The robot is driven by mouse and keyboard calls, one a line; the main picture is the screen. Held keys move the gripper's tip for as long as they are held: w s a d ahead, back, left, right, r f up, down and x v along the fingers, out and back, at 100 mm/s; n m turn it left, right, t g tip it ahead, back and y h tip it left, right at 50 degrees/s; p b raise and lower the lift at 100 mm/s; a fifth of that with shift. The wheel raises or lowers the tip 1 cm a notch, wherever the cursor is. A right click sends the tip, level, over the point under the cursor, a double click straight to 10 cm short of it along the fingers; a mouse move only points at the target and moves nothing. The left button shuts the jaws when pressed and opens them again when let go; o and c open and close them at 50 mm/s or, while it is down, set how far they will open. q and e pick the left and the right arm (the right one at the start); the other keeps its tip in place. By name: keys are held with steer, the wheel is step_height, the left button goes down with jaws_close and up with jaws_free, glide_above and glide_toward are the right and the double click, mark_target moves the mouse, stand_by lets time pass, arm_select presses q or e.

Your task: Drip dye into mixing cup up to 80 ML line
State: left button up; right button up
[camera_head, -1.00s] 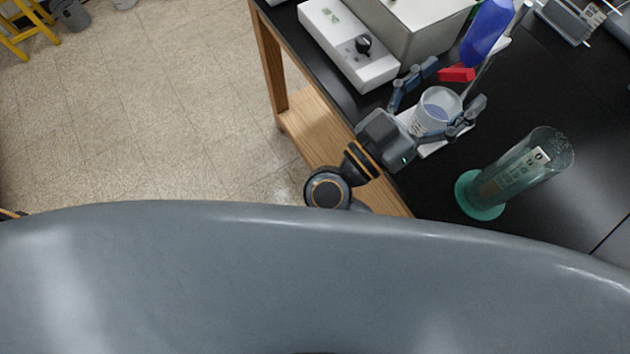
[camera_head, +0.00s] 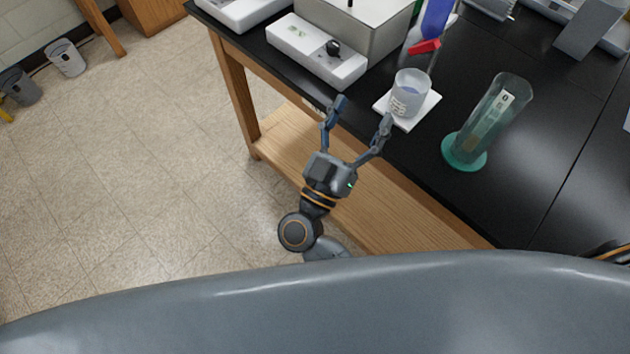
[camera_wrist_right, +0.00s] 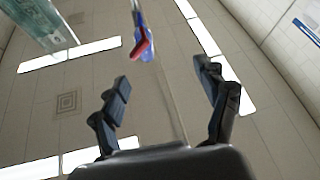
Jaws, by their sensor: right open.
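The mixing cup (camera_head: 408,92) is a clear cup with bluish liquid low in it. It stands upright on a white tile (camera_head: 424,107) on the black bench. I cannot read its level against the marks. A blue part (camera_head: 437,20) and a red part (camera_head: 425,46) on a thin tube are behind and above the cup. The red part (camera_wrist_right: 142,46) and the blue part (camera_wrist_right: 137,15) also show in the right wrist view. My right gripper (camera_head: 364,109) is open and empty, apart from the cup, by the bench's front edge.
A green-tinted glass cylinder (camera_head: 492,118) on a round foot stands right of the cup. A white device with a dark knob (camera_head: 315,52) and a grey box (camera_head: 365,28) stand to the left.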

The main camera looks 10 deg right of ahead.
steer(key=w+a+f+n+t+y, duration=0.2)
steer(key=a+f+n+y, duration=0.15)
steer(key=f+y, duration=0.2)
steer(key=w+a+f+n+t+y, duration=0.2)
steer(key=f+n+y, duration=0.3)
steer(key=y, duration=0.1)
step_height(320, 180, down, 16)
steer(key=s+n+g+y+p, duration=0.1)
steer(key=n+g+y, duration=0.2)
steer(key=g+y, duration=0.2)
steer(key=shift+s+a+f+y+p, duration=0.15)
steer(key=shift+s+a+y+p, duration=0.2)
steer(key=shift+a+y, duration=0.1)
